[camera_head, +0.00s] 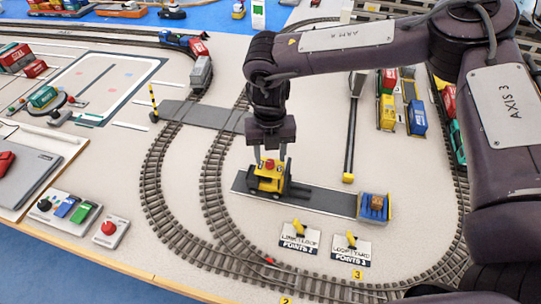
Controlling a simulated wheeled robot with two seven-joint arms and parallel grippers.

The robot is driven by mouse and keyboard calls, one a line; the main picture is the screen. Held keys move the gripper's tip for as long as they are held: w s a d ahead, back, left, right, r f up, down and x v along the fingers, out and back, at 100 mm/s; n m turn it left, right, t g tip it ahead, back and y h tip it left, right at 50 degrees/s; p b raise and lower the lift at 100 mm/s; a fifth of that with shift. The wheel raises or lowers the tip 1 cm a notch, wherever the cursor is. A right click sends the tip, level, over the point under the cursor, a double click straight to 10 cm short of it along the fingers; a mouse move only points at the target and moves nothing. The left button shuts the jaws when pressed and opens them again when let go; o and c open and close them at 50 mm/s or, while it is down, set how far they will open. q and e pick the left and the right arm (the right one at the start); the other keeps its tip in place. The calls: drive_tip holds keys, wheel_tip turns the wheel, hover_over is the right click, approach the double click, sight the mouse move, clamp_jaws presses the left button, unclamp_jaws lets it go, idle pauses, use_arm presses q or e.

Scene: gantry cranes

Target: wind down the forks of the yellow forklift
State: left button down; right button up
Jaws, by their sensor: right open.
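The yellow forklift (268,179) stands on a dark grey strip (320,199) in the middle of the table. It has a red part (268,164) on top, and its dark mast and forks point right, low near the strip. My right gripper (270,154) points straight down over the forklift, its fingers open around or just above the red top. I cannot tell whether the fingers touch it. A blue holder with an orange-brown load (375,206) sits at the right end of the strip. My left gripper is not in view.
Curved railway tracks (215,190) run left of and below the strip. Two yellow point levers on label plates (299,240) stand in front. A control box with coloured buttons (65,207) and a red button box (109,230) lie at left. Toy trucks (388,112) stand at right.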

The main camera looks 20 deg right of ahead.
sight(270, 162)
drive_tip(key=shift+f, duration=1)
drive_tip(key=shift+c, duration=0.4)
clamp_jaws()
drive_tip(key=shift+n+p, duration=0.3)
drive_tip(key=shift+p, duration=0.05)
drive_tip(key=shift+o, duration=0.4)
unclamp_jaws()
drive_tip(key=shift+r, duration=0.1)
wheel_tip(270, 162, up, 8)
drive_tip(key=shift+f+b, duration=0.15)
drive_tip(key=shift+b, duration=0.35)
